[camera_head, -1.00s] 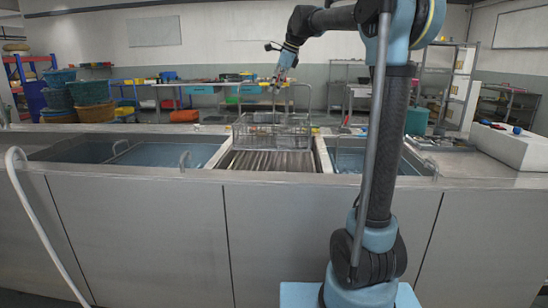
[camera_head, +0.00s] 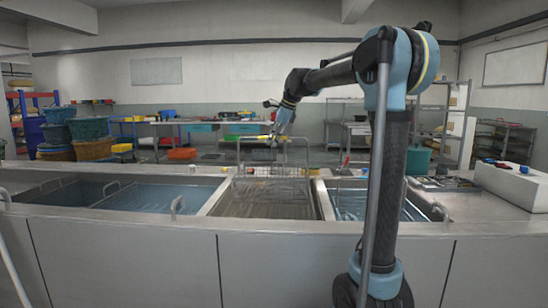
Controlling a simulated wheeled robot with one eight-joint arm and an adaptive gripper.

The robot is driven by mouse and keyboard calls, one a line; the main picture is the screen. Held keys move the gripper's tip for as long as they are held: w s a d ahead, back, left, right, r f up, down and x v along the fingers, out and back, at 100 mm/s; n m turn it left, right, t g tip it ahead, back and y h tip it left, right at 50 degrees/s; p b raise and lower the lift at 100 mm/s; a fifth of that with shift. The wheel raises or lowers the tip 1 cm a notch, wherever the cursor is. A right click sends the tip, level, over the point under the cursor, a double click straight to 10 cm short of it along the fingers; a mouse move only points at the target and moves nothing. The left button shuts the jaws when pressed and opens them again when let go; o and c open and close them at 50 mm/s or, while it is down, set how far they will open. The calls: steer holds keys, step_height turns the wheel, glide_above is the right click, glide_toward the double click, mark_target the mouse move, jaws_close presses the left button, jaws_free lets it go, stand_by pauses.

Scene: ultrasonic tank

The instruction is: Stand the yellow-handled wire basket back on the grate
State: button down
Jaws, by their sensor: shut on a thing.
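The wire basket (camera_head: 272,182) is a thin metal mesh box with a tall handle frame. It is in the middle of the view, over the grate (camera_head: 265,210) of the centre bay. My gripper (camera_head: 275,141) is above the basket, shut on its handle at the top of the frame. The fingers and the handle's yellow part are too small to see clearly. The basket's lower mesh blends with the grate, so I cannot tell whether it touches or hangs just above.
A water-filled tank (camera_head: 140,197) lies left of the grate and another water-filled tank (camera_head: 352,203) lies right, both with raised metal handles. A white block (camera_head: 510,180) stands on the right counter. Baskets and benches are in the background.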

steer(key=shift+f, duration=2.3)
steer(key=c, duration=1.7)
jaws_free()
steer(key=shift+s, duration=0.1)
steer(key=v, duration=1.2)
